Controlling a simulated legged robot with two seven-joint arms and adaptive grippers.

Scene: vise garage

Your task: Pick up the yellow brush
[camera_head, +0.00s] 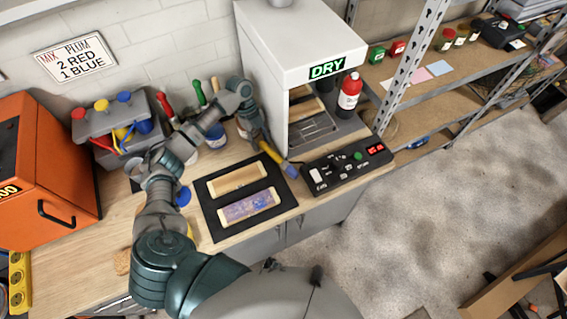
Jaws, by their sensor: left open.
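A yellow brush (273,156) with a blue tip shows just beyond the fingers of my left gripper (260,138), at the left front of the white drying machine. It slants down to the right, with its blue end near the black control box. My left gripper is open, with its fingers at the upper end of the yellow handle. The frame is too small to tell whether they touch it. Part of the handle's upper end is hidden by the gripper. My right gripper is not in view.
A black mat (210,207) bears two wooden boards, one painted blue-purple. The white drying machine (300,45) and control box (345,168) stand right of the gripper. The front-left bench is mostly clear.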

